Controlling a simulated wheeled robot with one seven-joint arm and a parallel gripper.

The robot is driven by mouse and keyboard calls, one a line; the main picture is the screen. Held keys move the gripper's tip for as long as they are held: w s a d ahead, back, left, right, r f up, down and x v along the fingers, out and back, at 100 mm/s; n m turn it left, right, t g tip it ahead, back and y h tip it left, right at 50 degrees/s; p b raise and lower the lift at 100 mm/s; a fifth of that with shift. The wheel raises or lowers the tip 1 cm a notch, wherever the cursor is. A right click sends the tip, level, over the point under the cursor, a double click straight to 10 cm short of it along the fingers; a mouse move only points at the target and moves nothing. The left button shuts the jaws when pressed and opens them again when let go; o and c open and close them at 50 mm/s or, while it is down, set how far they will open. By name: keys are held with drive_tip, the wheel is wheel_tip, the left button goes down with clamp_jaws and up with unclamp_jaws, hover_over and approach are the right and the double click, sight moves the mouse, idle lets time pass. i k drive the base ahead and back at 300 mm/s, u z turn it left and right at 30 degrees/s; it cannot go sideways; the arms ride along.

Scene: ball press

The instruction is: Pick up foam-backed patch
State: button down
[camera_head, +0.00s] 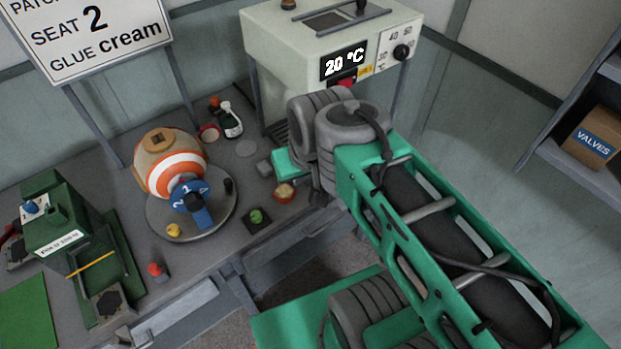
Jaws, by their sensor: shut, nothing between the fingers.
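I cannot make out my gripper; my arm's large grey joint and green links hide the table's right part. No patch is clearly marked as foam-backed. A dark square piece with a green knob (257,217) lies near the table's front edge. A tan piece with a red part (284,192) lies just right of it, close to my arm. A dark patch on a grey square (108,300) sits at the front of the green press (62,222). The orange and white ball (172,165), with a square on its top, sits on a round grey turntable (220,214).
A heater box (340,40) reading 20 °C stands at the back. A red-topped piece (157,270) stands in front. A shelf with a VALVES box (596,141) is at the right.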

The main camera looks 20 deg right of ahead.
sight(285, 193)
drive_tip(key=z, duration=0.2)
drive_tip(key=i, duration=0.15)
drive_tip(key=u, duration=1.85)
drive_tip(key=k, duration=0.75)
drive_tip(key=z, duration=0.05)
